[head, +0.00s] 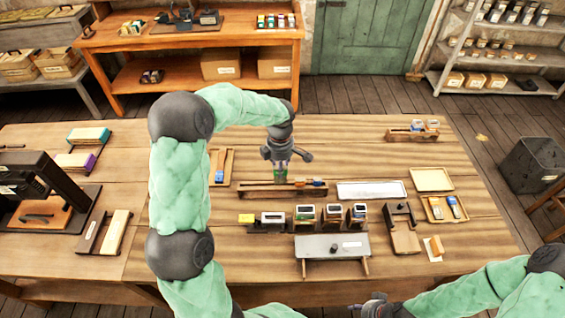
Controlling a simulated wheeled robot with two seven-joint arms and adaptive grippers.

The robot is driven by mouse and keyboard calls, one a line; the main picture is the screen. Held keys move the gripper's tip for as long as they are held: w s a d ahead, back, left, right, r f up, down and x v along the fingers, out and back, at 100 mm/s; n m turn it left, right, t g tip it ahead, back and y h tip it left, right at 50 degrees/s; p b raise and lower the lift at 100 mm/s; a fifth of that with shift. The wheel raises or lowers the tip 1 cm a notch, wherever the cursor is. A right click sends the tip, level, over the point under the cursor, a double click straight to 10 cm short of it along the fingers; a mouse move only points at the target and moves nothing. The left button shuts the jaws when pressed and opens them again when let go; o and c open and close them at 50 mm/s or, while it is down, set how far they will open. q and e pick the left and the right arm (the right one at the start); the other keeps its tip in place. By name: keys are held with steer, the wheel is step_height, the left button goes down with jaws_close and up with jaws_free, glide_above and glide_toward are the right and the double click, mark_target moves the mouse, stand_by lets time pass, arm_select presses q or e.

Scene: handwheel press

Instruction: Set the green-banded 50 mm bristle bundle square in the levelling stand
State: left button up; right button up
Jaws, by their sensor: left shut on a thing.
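My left gripper (281,166) points down over the middle of the table and is shut on the green-banded bristle bundle (281,175). Only a small part of the bundle with its green band shows below the fingers. It is just above or at the long wooden rack (262,191); I cannot tell if they touch. A dark upright stand with a wooden base (404,240) stands at the right; I cannot tell whether this is the levelling stand. My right gripper (372,306) is low at the bottom edge, away from these things, its fingers too unclear to read.
A row of dark holders (305,215) with a yellow block (246,218) stands in front of the rack. A grey-topped bench (332,247) is nearer. A white tray (371,190) and wooden trays (432,179) lie right. A black press (40,190) stands far left.

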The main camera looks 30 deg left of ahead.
arm_select(q)
steer(key=s+d+f+p, duration=0.1)
steer(key=s+d+p, duration=0.2)
steer(key=s, duration=0.8)
steer(key=shift+d+p, duration=0.3)
steer(key=shift+p, duration=0.3)
steer(key=shift+f+b, duration=0.85)
steer(key=shift+f, duration=1.25)
jaws_close()
steer(key=shift+b, duration=0.75)
steer(key=shift+f, duration=0.15)
steer(key=shift+f+b, duration=1.95)
steer(key=shift+b, duration=0.4)
steer(key=shift+b, duration=0.3)
